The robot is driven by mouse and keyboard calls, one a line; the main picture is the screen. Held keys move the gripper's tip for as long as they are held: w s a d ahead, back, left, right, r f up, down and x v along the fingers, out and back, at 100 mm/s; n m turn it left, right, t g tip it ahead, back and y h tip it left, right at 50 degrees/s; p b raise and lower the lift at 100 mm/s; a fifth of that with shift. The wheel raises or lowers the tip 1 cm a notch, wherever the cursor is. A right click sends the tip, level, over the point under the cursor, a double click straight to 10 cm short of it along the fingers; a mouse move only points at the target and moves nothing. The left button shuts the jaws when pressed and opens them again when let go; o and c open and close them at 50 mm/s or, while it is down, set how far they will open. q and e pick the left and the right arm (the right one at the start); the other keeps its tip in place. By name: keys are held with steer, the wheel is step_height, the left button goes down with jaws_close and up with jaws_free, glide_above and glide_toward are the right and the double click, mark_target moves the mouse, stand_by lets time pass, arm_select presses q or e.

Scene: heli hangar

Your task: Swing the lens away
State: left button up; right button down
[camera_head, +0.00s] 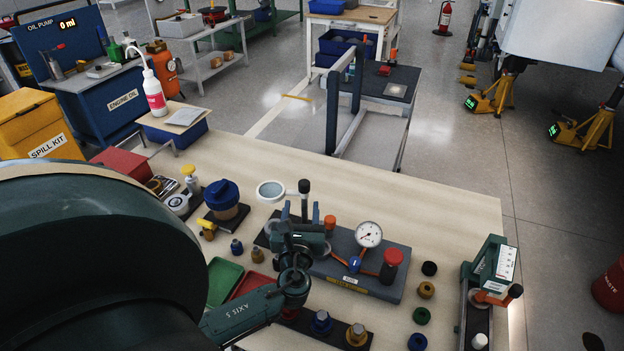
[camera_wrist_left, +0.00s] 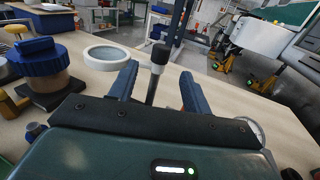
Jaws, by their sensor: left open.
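The lens (camera_head: 270,191) is a round glass in a white ring, left of a dark upright post with a black knob (camera_head: 304,186). In the left wrist view the lens (camera_wrist_left: 107,57) lies left of the fingers, and the black-topped post (camera_wrist_left: 154,82) shows between them. My left gripper (camera_head: 301,210) is open, its two blue fingers (camera_wrist_left: 158,76) either side of the post with gaps visible. I cannot tell how deep the post sits between them. The gripper hides the post's foot in the head view. My right gripper is not in view.
A grey gauge block (camera_head: 375,290) with a dial (camera_head: 369,234) and red knob stands right of the gripper. A blue-lidded jar (camera_head: 222,196) stands left. Green and red trays (camera_head: 222,282) lie in front. Free tabletop (camera_head: 420,205) lies behind the gauge.

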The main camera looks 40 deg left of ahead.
mark_target(305, 182)
arm_select(q)
steer(key=x, duration=1)
steer(key=shift+w, duration=0.15)
jaws_close()
